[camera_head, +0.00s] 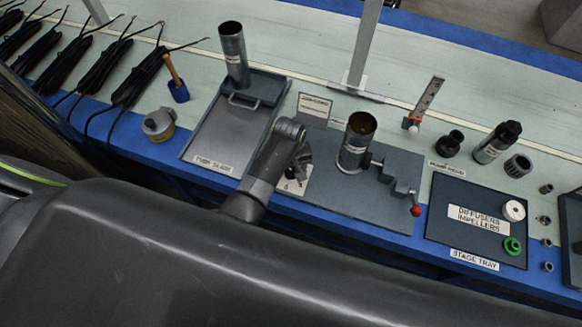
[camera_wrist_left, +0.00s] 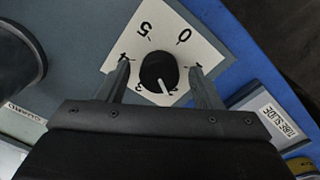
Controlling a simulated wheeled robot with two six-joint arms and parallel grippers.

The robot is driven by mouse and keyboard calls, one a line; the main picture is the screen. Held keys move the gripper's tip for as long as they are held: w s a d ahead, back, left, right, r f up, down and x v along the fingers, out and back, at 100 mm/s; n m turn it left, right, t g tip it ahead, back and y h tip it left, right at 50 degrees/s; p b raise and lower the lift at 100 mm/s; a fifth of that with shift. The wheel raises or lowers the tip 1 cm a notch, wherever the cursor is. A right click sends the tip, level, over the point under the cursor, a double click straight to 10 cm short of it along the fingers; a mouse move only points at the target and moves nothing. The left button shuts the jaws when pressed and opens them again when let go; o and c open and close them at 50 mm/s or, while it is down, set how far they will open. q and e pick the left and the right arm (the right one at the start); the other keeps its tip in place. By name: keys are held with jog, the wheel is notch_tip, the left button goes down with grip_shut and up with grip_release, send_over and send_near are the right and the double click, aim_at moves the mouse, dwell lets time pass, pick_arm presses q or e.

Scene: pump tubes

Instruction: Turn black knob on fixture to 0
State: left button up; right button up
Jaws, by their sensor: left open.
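The black knob (camera_wrist_left: 158,70) sits on a white dial plate (camera_wrist_left: 205,52) with numbers around it. Its white pointer line points toward the bottom, near the 2; the 0 is at the upper right. My left gripper (camera_wrist_left: 160,68) is open, with one finger on each side of the knob, and I cannot tell whether they touch it. In the head view my left gripper (camera_head: 302,160) is over the dial plate (camera_head: 296,184) at the left end of the grey fixture (camera_head: 390,218), and mostly hides the knob.
On the fixture stand an upright metal tube (camera_head: 356,145) and a lever with a red ball (camera_head: 416,211). The tube slide tray (camera_head: 222,135) lies to the left, the stage tray (camera_head: 470,245) to the right. A dark round part (camera_wrist_left: 18,62) shows at left in the wrist view.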

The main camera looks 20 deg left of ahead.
pick_arm(q)
jog(key=c, duration=1)
